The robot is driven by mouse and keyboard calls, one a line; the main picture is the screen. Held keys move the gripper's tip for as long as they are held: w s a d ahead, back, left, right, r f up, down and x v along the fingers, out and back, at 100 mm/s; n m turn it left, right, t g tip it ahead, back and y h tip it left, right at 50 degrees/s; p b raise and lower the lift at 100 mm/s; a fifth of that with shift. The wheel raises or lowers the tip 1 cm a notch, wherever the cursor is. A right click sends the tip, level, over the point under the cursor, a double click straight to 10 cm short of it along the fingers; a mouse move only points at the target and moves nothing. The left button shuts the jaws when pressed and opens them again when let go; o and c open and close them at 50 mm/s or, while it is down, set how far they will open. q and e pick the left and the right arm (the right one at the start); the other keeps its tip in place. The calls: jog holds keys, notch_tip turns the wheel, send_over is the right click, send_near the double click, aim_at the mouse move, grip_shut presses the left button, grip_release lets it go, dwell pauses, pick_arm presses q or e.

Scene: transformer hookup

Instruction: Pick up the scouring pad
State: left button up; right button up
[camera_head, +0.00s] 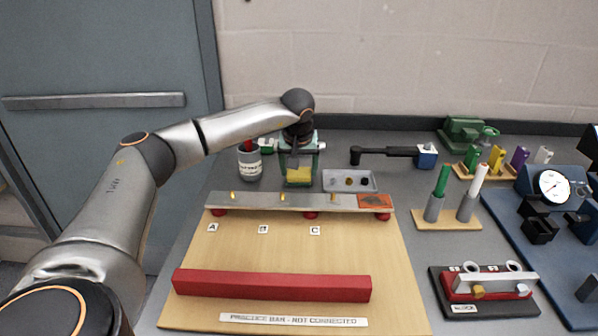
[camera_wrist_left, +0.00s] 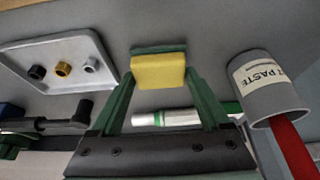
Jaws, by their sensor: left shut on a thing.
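The scouring pad is a small yellow block with a dark green layer; its yellow face shows in the head view (camera_head: 298,175) and in the left wrist view (camera_wrist_left: 158,72). My left gripper (camera_head: 298,166) reaches down over it at the back of the bench. In the left wrist view its two green fingers (camera_wrist_left: 160,82) close on the pad from both sides. Whether the pad touches the bench or hangs just above it, I cannot tell. My right gripper is not in view.
A grey paste pot (camera_head: 249,163) with a red handle stands close left of the gripper. A metal tray (camera_head: 349,181) with small nuts lies close right. A metal bar on red supports (camera_head: 299,202) runs in front. A black-handled tool (camera_head: 390,153) lies further right.

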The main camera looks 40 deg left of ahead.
aim_at(300, 168)
pick_arm(q)
jog(key=shift+r, duration=0.4)
notch_tip(300, 168, up, 2)
jog(key=shift+r, duration=0.25)
jog(key=s+d+r, duration=0.7)
jog(key=d+r, duration=0.2)
jog(key=d, duration=0.3)
jog(key=shift+s+r, duration=0.15)
jog(key=shift+r, duration=0.1)
jog(key=o, duration=0.7)
jog(key=c, duration=0.6)
